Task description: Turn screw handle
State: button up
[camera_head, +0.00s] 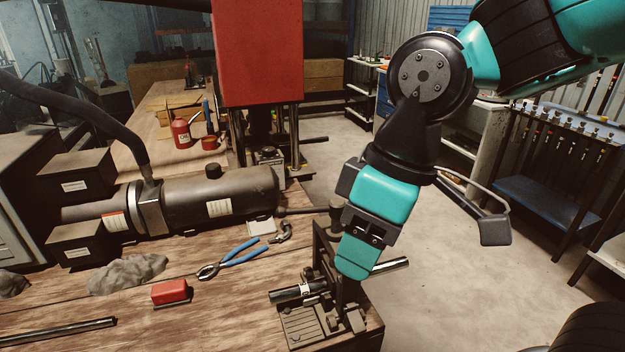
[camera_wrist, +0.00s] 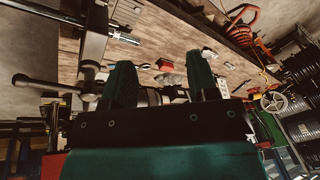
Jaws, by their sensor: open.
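The screw handle (camera_head: 304,211) is a dark bar through the head of an upright screw on a clamp (camera_head: 322,245) at the table's front right corner. Its left end is free; my gripper partly covers the right side. In the wrist view a dark bar with a thick end, apparently this handle (camera_wrist: 48,84), lies left of the fingers. My gripper (camera_head: 357,262) points down just right of the screw head, in front of the clamp. Its two fingers (camera_wrist: 161,75) stand apart, with nothing seen held between them. Whether a finger touches the handle cannot be told.
A pipe (camera_head: 391,265) runs through the clamp, its right end sticking out. Blue-handled pliers (camera_head: 235,256), a red block (camera_head: 170,292) and a large dark cylinder (camera_head: 215,198) lie on the wooden table. A red press (camera_head: 258,55) stands behind. Floor right of the table is open.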

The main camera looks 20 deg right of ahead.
aim_at(337, 201)
jog(key=w+d+r+n+h+p, duration=0.35)
jog(key=w+r+n+p, duration=0.3)
jog(key=w+r, duration=0.7)
jog(key=f+p, duration=0.1)
jog(key=f, duration=0.5)
jog(key=w+f+p, duration=0.1)
jog(key=f, duration=0.5)
jog(key=f+p, duration=0.1)
jog(key=f, duration=0.6)
jog(key=shift+w, duration=0.2)
jog(key=shift+r, duration=0.1)
jog(key=shift+c, duration=0.5)
grip_shut()
